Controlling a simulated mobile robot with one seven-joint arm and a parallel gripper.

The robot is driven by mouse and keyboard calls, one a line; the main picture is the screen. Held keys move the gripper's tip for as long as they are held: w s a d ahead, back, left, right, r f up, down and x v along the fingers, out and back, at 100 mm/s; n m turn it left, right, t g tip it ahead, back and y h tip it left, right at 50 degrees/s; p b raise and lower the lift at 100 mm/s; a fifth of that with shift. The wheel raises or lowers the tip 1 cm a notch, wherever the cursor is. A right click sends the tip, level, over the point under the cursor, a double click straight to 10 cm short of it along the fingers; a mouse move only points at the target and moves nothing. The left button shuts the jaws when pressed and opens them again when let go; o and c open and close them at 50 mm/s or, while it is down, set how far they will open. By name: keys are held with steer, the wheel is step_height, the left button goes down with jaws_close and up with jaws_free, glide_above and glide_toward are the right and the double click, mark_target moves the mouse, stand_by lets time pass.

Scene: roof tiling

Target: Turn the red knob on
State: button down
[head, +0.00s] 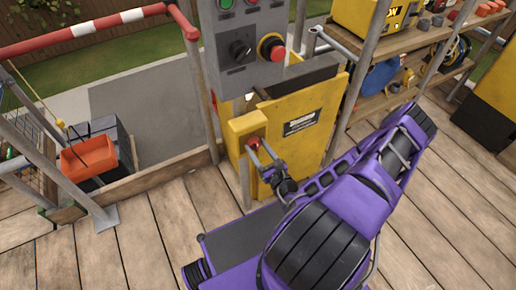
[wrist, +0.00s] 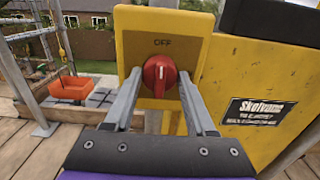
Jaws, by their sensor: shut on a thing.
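The red knob (wrist: 159,70) sits on the front of a yellow switch box (wrist: 135,45), under the word OFF. Its white mark is upright and points at OFF. In the head view the knob (head: 253,142) is small and partly hidden by the fingers. My gripper (wrist: 160,79) is shut on the knob, one finger on its left side and one on its right. In the head view my gripper (head: 257,148) reaches the box from the lower right.
A grey control panel (head: 240,50) with buttons hangs above the box. A yellow cabinet (head: 305,115) stands right beside it. A red and white rail (head: 90,25) and an orange bin (head: 87,158) are at left. Shelves with tools (head: 410,85) are at right.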

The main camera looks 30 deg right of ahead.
steer(key=m+p, duration=0.1)
steer(key=m, duration=0.3)
steer(key=shift+m+p, duration=0.4)
steer(key=m, duration=0.4)
steer(key=shift+m+p, duration=0.3)
steer(key=shift+p, duration=0.05)
steer(key=m, duration=0.4)
steer(key=shift+m, duration=2.3)
steer(key=shift+c, duration=1.1)
jaws_free()
steer(key=s, duration=1.7)
steer(key=shift+s+d, duration=0.25)
steer(key=shift+d, duration=0.05)
